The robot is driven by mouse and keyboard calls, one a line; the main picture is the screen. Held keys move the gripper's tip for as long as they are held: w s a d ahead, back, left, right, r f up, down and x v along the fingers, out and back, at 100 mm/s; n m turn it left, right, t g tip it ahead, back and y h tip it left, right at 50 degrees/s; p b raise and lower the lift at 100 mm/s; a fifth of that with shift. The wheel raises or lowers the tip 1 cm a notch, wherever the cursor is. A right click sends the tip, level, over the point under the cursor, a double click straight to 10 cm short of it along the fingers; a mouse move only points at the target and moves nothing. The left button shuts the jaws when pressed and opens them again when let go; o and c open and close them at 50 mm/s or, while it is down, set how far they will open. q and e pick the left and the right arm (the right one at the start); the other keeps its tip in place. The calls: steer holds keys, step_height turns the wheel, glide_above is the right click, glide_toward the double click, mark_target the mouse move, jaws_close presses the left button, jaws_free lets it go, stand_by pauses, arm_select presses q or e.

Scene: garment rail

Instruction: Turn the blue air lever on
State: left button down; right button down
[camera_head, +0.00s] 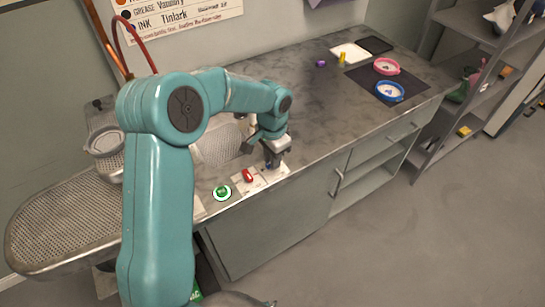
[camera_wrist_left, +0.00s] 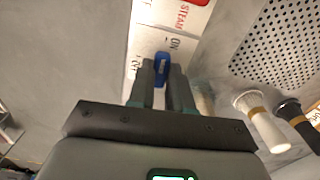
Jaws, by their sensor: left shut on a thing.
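The blue air lever (camera_wrist_left: 161,64) stands on a white label plate (camera_wrist_left: 146,45) in the left wrist view. My left gripper (camera_wrist_left: 161,80) is shut on it, with one dark finger on each side. In the head view my left gripper (camera_head: 272,160) reaches down to the counter's front edge, just right of the red lever (camera_head: 248,176). There the gripper mostly hides the blue lever. Black lettering shows on the plate around the lever, partly covered by the fingers. My right gripper is in neither view.
A green button (camera_head: 222,192) sits left of the red lever. A perforated board (camera_head: 70,222) lies at the left. Pink (camera_head: 386,66) and blue (camera_head: 389,91) bowls stand on a dark mat farther right. Two handled tools (camera_wrist_left: 262,124) lie near the gripper.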

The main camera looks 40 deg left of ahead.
arm_select(q)
steer(key=shift+w+r+m, duration=0.1)
steer(key=shift+m, duration=0.5)
steer(key=c, duration=1)
jaws_free()
steer(key=shift+c, duration=0.2)
step_height(320, 180, up, 16)
steer(key=shift+r, duration=0.15)
